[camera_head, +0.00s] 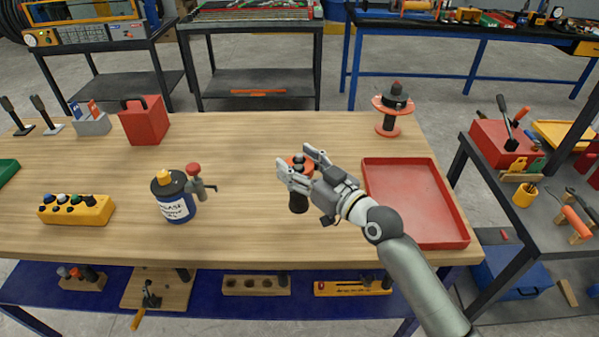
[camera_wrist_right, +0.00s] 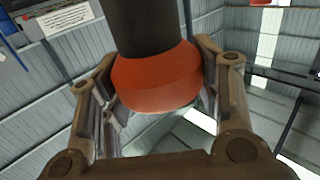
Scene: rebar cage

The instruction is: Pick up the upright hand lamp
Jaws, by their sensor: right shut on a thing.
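The hand lamp (camera_head: 299,201) is black with an orange-red head and stands upright at the middle of the wooden workbench. My right gripper (camera_head: 297,169) reaches in from the right and is shut around the lamp near its head. In the right wrist view the lamp's orange-red head (camera_wrist_right: 157,78) and part of its black body sit between the two fingers of the gripper (camera_wrist_right: 160,95). I cannot tell whether the lamp's base touches the bench top. My left gripper is not in view.
A blue grease can (camera_head: 176,207) stands to the left. A red spool stand (camera_head: 388,125) is behind the tray. The bench (camera_head: 250,160) is clear around the lamp.

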